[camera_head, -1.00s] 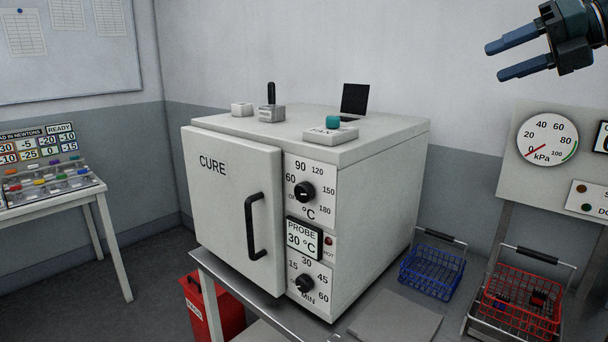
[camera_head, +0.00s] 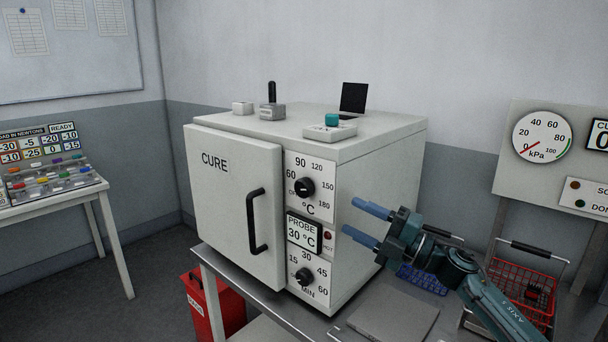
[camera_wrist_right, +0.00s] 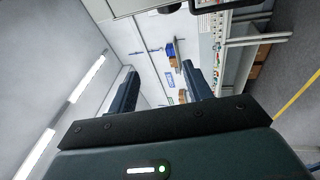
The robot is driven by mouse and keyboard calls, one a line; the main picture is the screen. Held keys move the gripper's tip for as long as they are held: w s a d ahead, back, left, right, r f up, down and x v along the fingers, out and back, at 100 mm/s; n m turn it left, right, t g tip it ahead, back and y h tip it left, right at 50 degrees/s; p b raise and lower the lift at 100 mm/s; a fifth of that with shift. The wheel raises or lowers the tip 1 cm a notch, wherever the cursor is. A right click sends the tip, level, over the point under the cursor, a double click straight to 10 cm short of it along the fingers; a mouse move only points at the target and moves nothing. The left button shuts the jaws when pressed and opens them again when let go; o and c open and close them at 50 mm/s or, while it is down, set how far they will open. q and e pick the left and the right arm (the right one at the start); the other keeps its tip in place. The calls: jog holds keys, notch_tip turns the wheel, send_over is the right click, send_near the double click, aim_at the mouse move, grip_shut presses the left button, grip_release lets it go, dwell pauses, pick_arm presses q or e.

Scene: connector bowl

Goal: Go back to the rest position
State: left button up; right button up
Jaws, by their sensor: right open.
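My right gripper (camera_head: 362,223) is open and empty in the head view. It is in front of the right side of the CURE oven (camera_head: 232,205), with its blue fingers pointing left; I cannot tell whether it touches anything. In the right wrist view my right gripper's two dark fingers (camera_wrist_right: 160,90) stand apart with nothing between them. The oven door is shut, and its probe display (camera_head: 303,234) reads 30 °C. My left gripper is not in view.
A blue basket (camera_head: 423,280) is partly hidden behind my right arm. A red basket (camera_head: 527,275) stands right of it. A flat grey plate (camera_head: 393,312) lies on the bench. Small devices (camera_head: 331,130) sit on the oven. A pressure gauge (camera_head: 543,137) stands at right.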

jog(key=s+d+f+m+t+h, duration=0.1)
jog(key=s+f+m+h, duration=0.4)
jog(key=s+f+m, duration=0.4)
jog(key=s+d+f+m+t+h, duration=0.15)
jog(key=s+f+m+h, duration=0.35)
jog(key=f, duration=0.7)
jog(key=s+d+f+m+t+h, duration=0.1)
jog(key=s+f+m+t+h, duration=0.1)
jog(key=s+f+m+h, duration=0.55)
jog(key=s+d+f+m+g+y, duration=0.1)
jog(key=s+f+m+g, duration=0.4)
jog(key=s+f, duration=0.5)
jog(key=shift+s+f+m+y, duration=0.15)
jog(key=shift+s+m+y, duration=0.3)
jog(key=shift+s, duration=0.6)
jog(key=shift+d, duration=0.1)
